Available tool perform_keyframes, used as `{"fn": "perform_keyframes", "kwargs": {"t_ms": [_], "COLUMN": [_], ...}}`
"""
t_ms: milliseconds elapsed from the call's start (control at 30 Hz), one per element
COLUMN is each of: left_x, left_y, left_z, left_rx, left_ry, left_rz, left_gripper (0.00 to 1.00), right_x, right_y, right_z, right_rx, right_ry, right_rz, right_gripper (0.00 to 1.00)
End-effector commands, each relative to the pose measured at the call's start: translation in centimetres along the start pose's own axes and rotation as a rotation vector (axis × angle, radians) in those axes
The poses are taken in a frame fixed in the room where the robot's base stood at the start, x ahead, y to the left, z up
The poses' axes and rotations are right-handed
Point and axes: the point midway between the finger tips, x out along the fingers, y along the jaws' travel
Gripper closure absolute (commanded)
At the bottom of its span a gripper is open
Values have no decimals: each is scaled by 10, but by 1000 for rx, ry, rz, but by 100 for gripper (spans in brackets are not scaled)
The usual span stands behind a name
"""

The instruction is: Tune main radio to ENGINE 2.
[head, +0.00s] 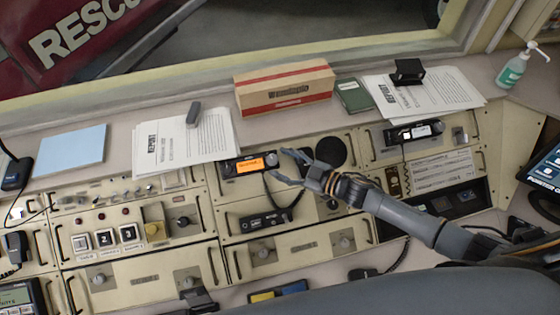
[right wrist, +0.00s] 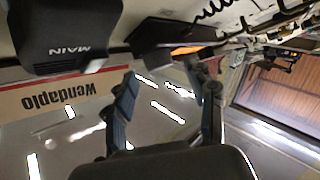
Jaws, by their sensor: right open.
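The main radio (head: 249,165) is a black unit with a lit orange screen, set in the console panel at the centre of the head view. The screen text is too small to read. My right gripper (head: 284,165) is open and empty, with its fingertips close to the radio's right end. I cannot tell whether they touch it. In the right wrist view, the open fingers of the right gripper (right wrist: 160,80) point towards the radio's orange screen (right wrist: 188,50), which is seen edge-on. The radio's knob cannot be made out clearly. My left gripper is not in view.
A dark speaker marked MAIN (right wrist: 70,45) is near the right gripper. A second radio (head: 413,132) sits to the right. A corded unit (head: 265,221) lies below the main radio. A cardboard box (head: 284,88) and papers (head: 180,145) lie on the ledge above.

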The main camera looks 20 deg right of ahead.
Motion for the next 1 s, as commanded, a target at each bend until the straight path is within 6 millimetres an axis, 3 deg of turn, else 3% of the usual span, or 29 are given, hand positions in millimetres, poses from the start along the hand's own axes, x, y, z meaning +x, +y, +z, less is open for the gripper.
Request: {"fn": "perform_keyframes", "kwargs": {"t_ms": [300, 500, 1000], "left_x": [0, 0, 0], "left_y": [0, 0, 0], "left_z": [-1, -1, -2], "left_rx": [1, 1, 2], "left_ry": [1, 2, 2], "left_rz": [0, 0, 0], "left_gripper": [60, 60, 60], "right_x": [-69, -97, -105], "right_y": [0, 0, 0], "right_z": [2, 1, 0], "right_rx": [0, 1, 0], "right_ry": [-5, -3, -1], "right_rz": [-2, -1, 0], "right_gripper": [45, 45, 45]}}
